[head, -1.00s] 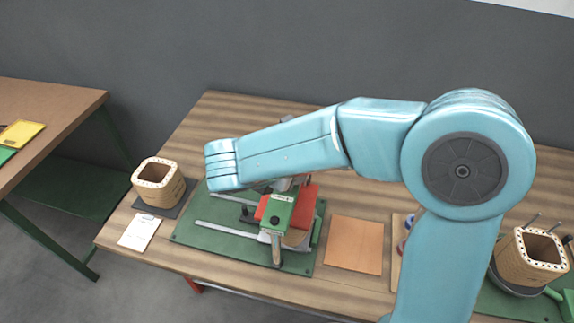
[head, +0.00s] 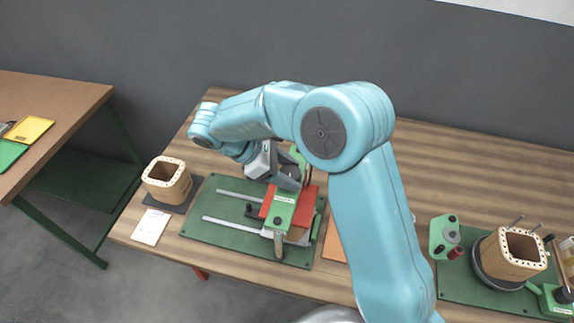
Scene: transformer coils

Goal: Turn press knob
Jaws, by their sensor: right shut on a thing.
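The press (head: 283,208) has a green and red head and stands on a green base plate (head: 215,232) with two pale rails. A small black handle (head: 251,211) sticks out at its left side. My right gripper (head: 288,180) is at the rear top of the press, with its arm reaching over from the right. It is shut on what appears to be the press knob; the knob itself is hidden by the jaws. My left gripper is out of view.
A wooden coil (head: 166,182) on a dark pad and a white paper (head: 151,227) lie left of the press. An orange sheet (head: 334,245) lies to its right, partly behind my arm. Another coil (head: 514,255) stands on a green station at the right. The table's back right is clear.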

